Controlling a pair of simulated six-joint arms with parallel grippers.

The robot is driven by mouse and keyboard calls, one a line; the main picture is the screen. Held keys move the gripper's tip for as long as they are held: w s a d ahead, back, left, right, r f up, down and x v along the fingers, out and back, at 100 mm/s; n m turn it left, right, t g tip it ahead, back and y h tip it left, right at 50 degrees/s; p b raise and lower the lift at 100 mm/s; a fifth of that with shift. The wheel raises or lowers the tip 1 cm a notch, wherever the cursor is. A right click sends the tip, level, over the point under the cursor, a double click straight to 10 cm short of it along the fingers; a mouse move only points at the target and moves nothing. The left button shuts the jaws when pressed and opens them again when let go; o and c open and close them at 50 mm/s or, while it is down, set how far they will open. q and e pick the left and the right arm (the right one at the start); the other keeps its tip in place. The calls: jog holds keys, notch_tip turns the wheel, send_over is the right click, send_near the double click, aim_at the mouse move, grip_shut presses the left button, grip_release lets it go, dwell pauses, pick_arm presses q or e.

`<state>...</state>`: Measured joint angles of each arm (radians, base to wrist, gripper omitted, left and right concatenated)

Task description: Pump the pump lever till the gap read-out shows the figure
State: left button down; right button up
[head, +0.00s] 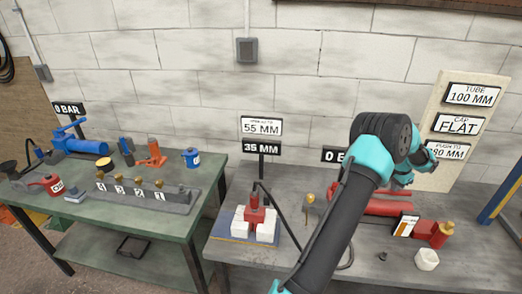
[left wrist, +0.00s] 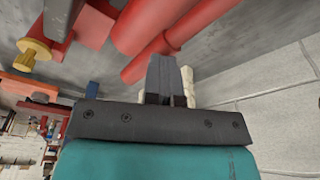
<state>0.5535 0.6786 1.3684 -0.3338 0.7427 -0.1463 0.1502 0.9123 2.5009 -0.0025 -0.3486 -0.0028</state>
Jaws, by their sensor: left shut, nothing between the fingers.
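The black gap read-out (head: 261,148) shows 35 MM. A white card (head: 262,127) above it reads 55 MM. A small red jack (head: 255,212) stands between white blocks (head: 239,222) on the right bench. The red pump (head: 432,232) lies further right, with long red tubes (head: 385,207) partly behind my left arm; one of these may be the lever. My left gripper (head: 403,181) is above the pump's tubes. In the left wrist view its fingers (left wrist: 160,78) are shut and empty, close to the red tubes (left wrist: 165,40); contact cannot be told. My right gripper is not in view.
A pressure sign (head: 332,155) is partly hidden by my arm. A white board (head: 462,120) stands at the back right. A black hose (head: 283,205) runs from the jack. A yellow-handled tool (head: 310,200) and white cup (head: 427,259) are on the bench. A green bench (head: 120,222) stands left.

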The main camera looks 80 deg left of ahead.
pick_arm(q)
notch_tip(320, 180, up, 8)
dwell(0.5)
jog(key=shift+f, duration=0.1)
dwell(0.8)
jog(key=shift+f, duration=4.4)
notch_tip(320, 180, up, 9)
jog(key=shift+f, duration=0.15)
